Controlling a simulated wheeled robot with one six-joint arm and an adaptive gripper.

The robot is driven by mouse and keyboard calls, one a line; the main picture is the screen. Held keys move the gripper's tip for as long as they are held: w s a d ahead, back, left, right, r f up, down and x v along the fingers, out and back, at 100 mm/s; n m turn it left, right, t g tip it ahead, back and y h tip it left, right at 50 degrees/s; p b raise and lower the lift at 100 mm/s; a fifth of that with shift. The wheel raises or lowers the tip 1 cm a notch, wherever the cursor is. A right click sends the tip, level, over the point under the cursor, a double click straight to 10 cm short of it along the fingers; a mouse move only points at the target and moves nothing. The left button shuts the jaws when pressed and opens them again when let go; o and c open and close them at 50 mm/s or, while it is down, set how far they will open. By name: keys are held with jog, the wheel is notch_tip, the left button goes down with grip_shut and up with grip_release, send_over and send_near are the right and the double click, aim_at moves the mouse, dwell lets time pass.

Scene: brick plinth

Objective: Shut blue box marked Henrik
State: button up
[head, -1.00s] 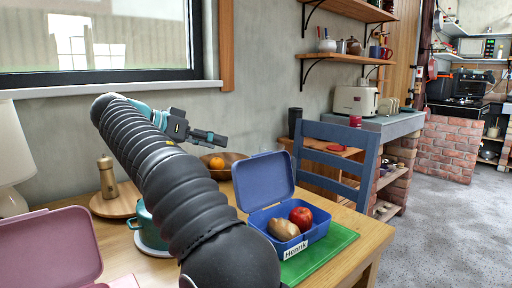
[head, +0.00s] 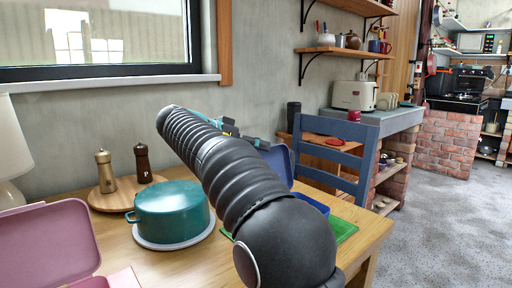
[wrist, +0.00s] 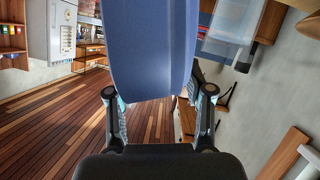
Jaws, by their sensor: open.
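The blue box (head: 314,203) stands on the green mat at the table's right part, mostly hidden behind my arm. Its lid (head: 282,162) is raised, standing open at the back. The name label and the contents are hidden now. My gripper (head: 262,143) is at the lid's upper left edge in the head view, partly hidden by my arm. In the wrist view my gripper (wrist: 159,92) has its fingers spread apart, with the large blue lid (wrist: 150,48) right in front, filling the space between them. I cannot tell whether they touch.
A teal pot (head: 172,212) stands left of my arm. Two mills stand on a round wooden board (head: 112,200). An open pink box (head: 45,245) is at the table's left. A blue chair (head: 338,150) stands close behind the table's right edge.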

jog(key=shift+w+d+f, duration=0.1)
jog(key=shift+d, duration=0.05)
grip_shut()
jog(key=shift+b, duration=0.3)
